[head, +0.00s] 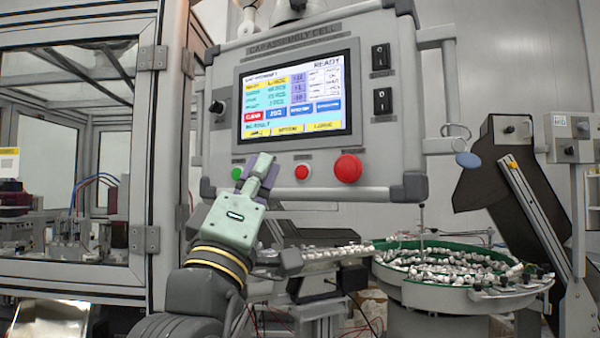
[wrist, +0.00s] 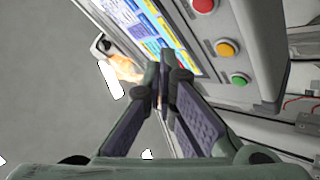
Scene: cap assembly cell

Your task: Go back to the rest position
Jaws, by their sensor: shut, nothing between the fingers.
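My gripper (head: 262,168) is shut and empty, in front of the lower left of the control panel (head: 385,130). Its tips point up, just below the lit screen (head: 298,98). A green button (head: 237,174) is left of the fingers. A small red button (head: 302,171) and a large red button (head: 348,168) are to the right. The wrist view shows the closed fingers (wrist: 162,88) beside the screen, with red (wrist: 204,5), yellow (wrist: 228,48) and green (wrist: 240,79) buttons to their right. I cannot tell whether the tips touch the panel.
A glazed machine enclosure (head: 152,200) stands at the left. A round feeder bowl (head: 440,290) full of small parts is at the lower right, with a feed track (head: 335,253) leading from it to behind my arm. A dark inclined conveyor (head: 480,180) stands at the far right.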

